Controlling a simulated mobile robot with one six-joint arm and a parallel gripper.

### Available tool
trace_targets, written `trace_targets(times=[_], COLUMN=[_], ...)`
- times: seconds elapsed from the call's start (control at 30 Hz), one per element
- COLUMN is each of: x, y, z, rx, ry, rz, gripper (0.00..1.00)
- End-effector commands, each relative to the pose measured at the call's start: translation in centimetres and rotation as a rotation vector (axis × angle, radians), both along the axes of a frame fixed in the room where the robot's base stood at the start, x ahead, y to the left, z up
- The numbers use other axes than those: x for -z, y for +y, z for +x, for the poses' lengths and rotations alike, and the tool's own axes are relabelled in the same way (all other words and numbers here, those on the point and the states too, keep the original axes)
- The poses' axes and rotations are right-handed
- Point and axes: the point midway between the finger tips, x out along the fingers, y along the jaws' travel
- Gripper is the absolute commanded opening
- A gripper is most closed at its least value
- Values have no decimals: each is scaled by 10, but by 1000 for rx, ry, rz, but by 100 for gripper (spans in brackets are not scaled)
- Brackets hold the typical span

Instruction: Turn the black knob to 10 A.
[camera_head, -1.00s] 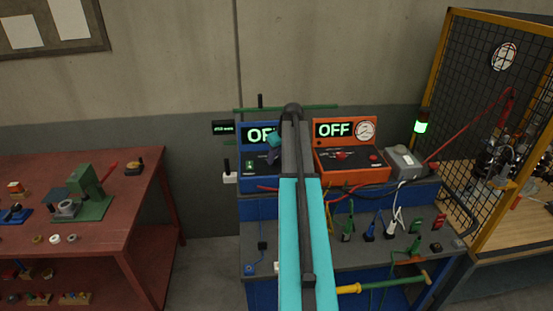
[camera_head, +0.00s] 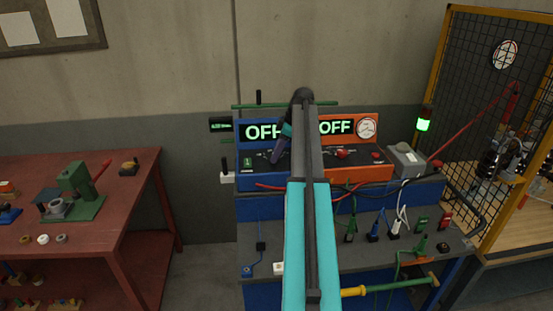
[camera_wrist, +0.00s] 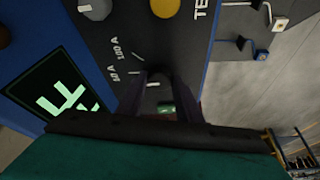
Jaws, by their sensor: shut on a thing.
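The blue power unit (camera_head: 245,181) stands at the left of the bench shelf, and its display (camera_head: 262,132) reads OFF in green, partly covered by my arm. My gripper (camera_head: 275,157) reaches down to its dark front panel. In the wrist view my gripper (camera_wrist: 170,92) has its two dark fingers against the panel, shut on the black knob (camera_wrist: 158,74), which is mostly hidden between them. The printed marks 10 A (camera_wrist: 120,73) and 100 A (camera_wrist: 130,48) lie just left of the knob. I cannot tell which mark the knob points to.
An orange unit (camera_head: 357,174), also reading OFF, stands right of the blue one. A yellow knob (camera_wrist: 165,7) and a grey knob (camera_wrist: 95,8) are on the same panel. Plugs and cables lie on the bench below. A red table (camera_head: 80,180) is at the left.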

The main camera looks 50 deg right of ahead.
Motion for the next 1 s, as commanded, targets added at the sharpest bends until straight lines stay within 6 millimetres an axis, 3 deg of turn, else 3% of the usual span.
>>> trace_targets(times=[0.6,1.0], x=[1,0], y=[-6,-5], z=[5,5], rx=[-544,-689], ry=[0,0], rz=[-2,-2], gripper=[10,10])
